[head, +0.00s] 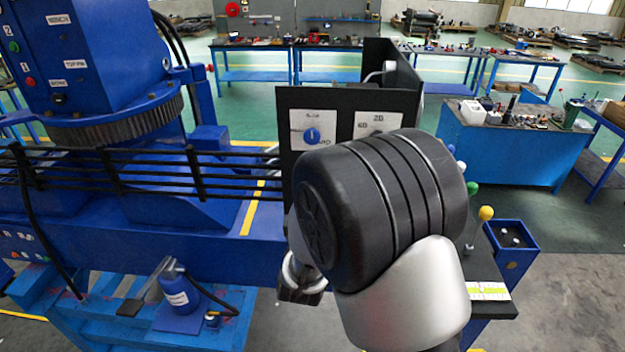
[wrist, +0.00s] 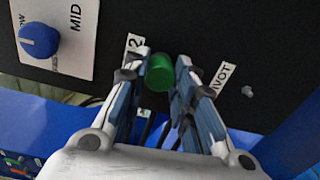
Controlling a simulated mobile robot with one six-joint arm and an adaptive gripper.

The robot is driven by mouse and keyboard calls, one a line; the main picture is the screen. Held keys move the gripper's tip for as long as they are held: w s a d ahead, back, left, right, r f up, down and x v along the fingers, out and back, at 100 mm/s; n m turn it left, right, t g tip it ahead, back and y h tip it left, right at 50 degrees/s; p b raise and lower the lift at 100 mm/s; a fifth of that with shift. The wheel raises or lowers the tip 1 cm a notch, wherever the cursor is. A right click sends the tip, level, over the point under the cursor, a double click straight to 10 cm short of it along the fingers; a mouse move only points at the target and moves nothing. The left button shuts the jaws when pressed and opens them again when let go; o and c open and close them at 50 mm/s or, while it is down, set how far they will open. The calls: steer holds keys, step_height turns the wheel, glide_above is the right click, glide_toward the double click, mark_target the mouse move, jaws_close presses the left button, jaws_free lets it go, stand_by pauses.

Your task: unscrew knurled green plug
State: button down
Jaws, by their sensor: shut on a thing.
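The green plug (wrist: 160,72) shows in the wrist view on the black panel, between a label reading "2" and a label ending in "VOT". My gripper (wrist: 163,82) has its two fingers on either side of the plug and is shut on it. The finger tips cover the plug's sides, and its knurling is too small to make out. In the head view my arm hides the plug and most of the gripper.
A blue knob (wrist: 38,40) sits at the left on the panel, and a small bolt (wrist: 247,91) at the right. In the head view a yellow-ball lever (head: 486,213) stands right of my arm. Black rails (head: 110,175) and the blue crane (head: 100,60) are at the left.

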steer(key=shift+s+f+n, duration=0.1)
steer(key=shift+f+n, duration=0.1)
steer(key=shift+n, duration=0.3)
steer(key=n+p, duration=0.2)
steer(key=n, duration=0.3)
steer(key=c, duration=1.2)
jaws_free()
steer(key=shift+r, duration=0.15)
steer(key=shift+c, duration=0.2)
steer(key=shift+c, duration=0.9)
